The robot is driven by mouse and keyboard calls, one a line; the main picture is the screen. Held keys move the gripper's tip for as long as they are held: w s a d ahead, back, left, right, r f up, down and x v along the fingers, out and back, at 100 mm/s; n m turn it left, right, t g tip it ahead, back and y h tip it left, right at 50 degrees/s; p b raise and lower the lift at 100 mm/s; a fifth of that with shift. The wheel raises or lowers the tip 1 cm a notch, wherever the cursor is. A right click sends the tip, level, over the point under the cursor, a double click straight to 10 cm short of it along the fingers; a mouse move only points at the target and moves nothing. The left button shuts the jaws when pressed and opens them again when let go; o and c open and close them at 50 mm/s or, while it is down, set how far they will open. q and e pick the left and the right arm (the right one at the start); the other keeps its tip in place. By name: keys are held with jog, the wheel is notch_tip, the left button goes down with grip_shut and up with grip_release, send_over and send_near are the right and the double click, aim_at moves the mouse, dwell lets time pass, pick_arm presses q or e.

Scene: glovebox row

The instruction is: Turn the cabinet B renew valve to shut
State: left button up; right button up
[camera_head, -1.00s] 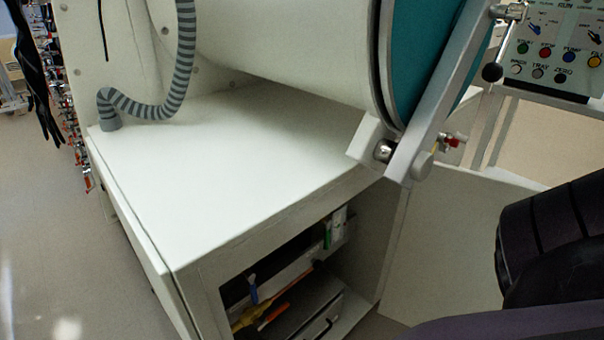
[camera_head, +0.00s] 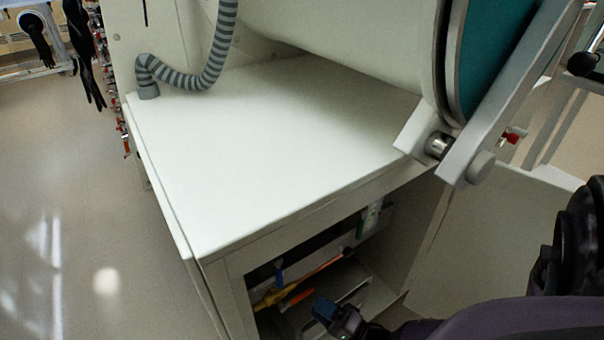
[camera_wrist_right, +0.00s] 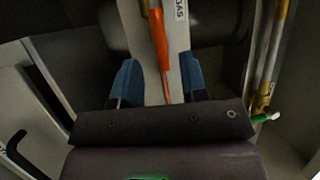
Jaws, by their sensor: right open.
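My right gripper (camera_head: 335,318) is in front of the open lower cabinet at the bottom of the head view. In the right wrist view its blue fingers (camera_wrist_right: 160,80) are apart, with nothing clasped between them. An orange handle (camera_wrist_right: 159,45) shows beyond and between them against a white label ending in "GAS". In the head view, an orange handle (camera_head: 296,299), a yellow one (camera_head: 268,299) and a blue one (camera_head: 279,272) are inside the cabinet. I cannot tell which is the cabinet B renew valve. My left gripper is not in view.
The white cabinet top (camera_head: 270,140) is bare except for a grey ribbed hose (camera_head: 190,78). A cabinet door (camera_head: 500,230) stands open at the right. The frame edges surround the opening. Floor (camera_head: 90,220) is clear at left.

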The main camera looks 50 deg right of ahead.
aim_at(302, 294)
jog(key=shift+x, duration=2.95)
grip_shut()
